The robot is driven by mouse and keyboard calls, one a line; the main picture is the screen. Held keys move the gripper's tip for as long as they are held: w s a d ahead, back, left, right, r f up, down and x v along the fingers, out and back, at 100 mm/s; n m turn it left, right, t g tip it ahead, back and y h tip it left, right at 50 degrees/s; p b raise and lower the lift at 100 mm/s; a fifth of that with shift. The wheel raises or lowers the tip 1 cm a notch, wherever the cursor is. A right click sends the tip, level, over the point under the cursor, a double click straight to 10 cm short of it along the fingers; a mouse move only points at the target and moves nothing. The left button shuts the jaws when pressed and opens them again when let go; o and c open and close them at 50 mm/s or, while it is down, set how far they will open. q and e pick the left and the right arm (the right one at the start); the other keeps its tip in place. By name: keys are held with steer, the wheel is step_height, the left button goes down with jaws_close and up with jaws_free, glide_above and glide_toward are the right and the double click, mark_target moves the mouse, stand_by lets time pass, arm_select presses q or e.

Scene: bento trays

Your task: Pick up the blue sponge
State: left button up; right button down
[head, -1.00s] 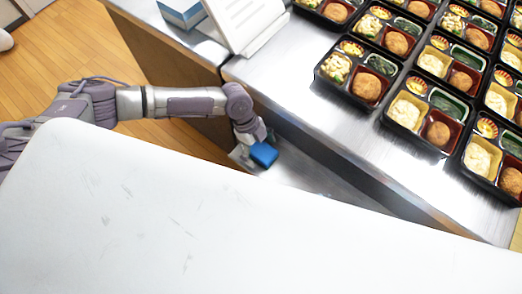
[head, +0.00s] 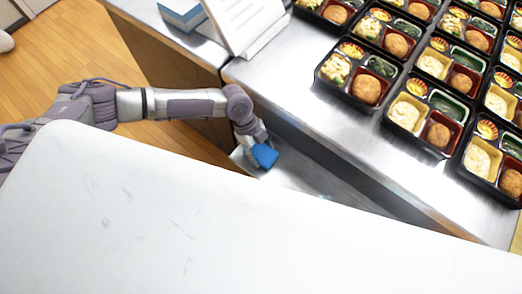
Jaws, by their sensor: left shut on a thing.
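The blue sponge (head: 265,156) is small and bright blue, at the lower end of my left arm in the middle of the head view. My left gripper (head: 256,148) points down and is shut on the sponge. Its fingers are small and partly hidden by the sponge and wrist. The sponge is over a lower metal surface (head: 310,180) beside the counter; I cannot tell whether it touches that surface. My right gripper is not in view.
A steel counter (head: 300,95) holds several black bento trays (head: 352,97) at the right. A white stand (head: 240,22) and a blue-and-white box (head: 183,12) are at its upper left. A large white surface (head: 150,215) fills the foreground. Wooden floor (head: 75,50) shows left.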

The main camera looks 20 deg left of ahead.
arm_select(q)
step_height(320, 180, up, 28)
steer(key=shift+r, duration=0.25)
